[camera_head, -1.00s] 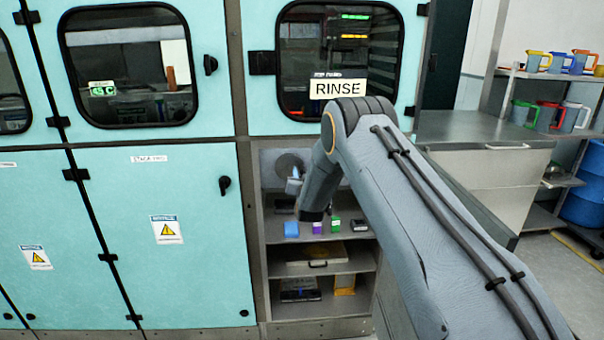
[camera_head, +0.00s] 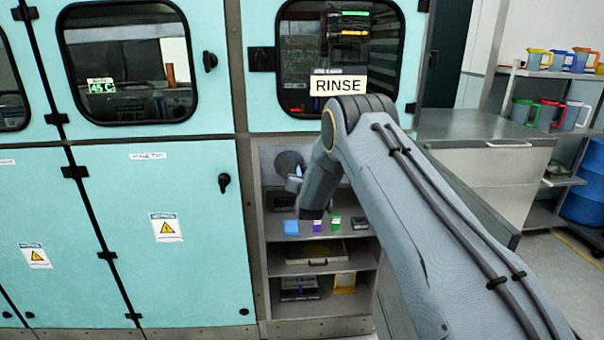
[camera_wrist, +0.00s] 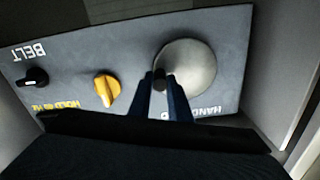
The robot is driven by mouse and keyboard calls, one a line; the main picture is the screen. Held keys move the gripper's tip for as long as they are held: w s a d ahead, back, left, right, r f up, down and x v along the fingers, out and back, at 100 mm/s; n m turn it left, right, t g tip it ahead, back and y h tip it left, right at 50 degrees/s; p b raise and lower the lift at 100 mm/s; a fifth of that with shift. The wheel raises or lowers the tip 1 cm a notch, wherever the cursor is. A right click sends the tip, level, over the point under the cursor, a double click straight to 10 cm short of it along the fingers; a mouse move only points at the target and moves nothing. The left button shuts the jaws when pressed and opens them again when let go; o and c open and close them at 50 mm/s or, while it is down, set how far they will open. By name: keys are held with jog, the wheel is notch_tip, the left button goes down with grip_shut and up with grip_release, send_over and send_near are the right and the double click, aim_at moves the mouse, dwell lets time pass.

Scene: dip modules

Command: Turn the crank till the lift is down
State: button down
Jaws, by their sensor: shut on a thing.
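The crank is a round grey metal disc (camera_wrist: 190,68) on a grey panel, with a small dark handle knob (camera_wrist: 160,82) near its left edge in the wrist view. My gripper (camera_wrist: 161,88) is shut on that knob, one blue-grey finger on each side. The panel lettering is upside down, and the fingers partly hide the word by the disc. In the head view the disc (camera_head: 289,163) shows in the open bay under the RINSE window, left of my arm. My wrist hides part of the panel there. I cannot make out the lift clearly in the window.
A yellow knob (camera_wrist: 106,89) and a black BELT knob (camera_wrist: 33,78) sit on the same panel. Below the panel, shelves hold a blue box (camera_head: 291,227), a purple box (camera_head: 317,225) and a green box (camera_head: 336,222). A steel counter (camera_head: 480,128) stands to the right.

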aim_at(280, 171)
jog(key=m+b, duration=0.1)
jog(key=f+m+b, duration=0.1)
jog(key=m, duration=0.1)
jog(key=shift+a+f+b, duration=0.15)
jog(key=shift+f+b, duration=0.15)
jog(key=shift+b, duration=0.05)
jog(key=a+m+b, duration=0.2)
jog(key=m+b, duration=0.3)
jog(key=m, duration=0.3)
jog(key=a+f+m+b, duration=0.1)
jog(key=a+m+b, duration=0.2)
jog(key=m+b, duration=0.3)
jog(key=a+m+b, duration=0.2)
jog(key=m+b, duration=0.3)
jog(key=m, duration=0.4)
jog(key=shift+a+f+m+b, duration=0.25)
jog(key=shift+a+m+b, duration=0.05)
jog(key=shift+a+r+m+b, duration=0.25)
jog(key=shift+r+m+b, duration=0.2)
jog(key=shift+m+b, duration=0.6)
jog(key=c, duration=1.6)
grip_release()
jog(key=shift+c, duration=0.2)
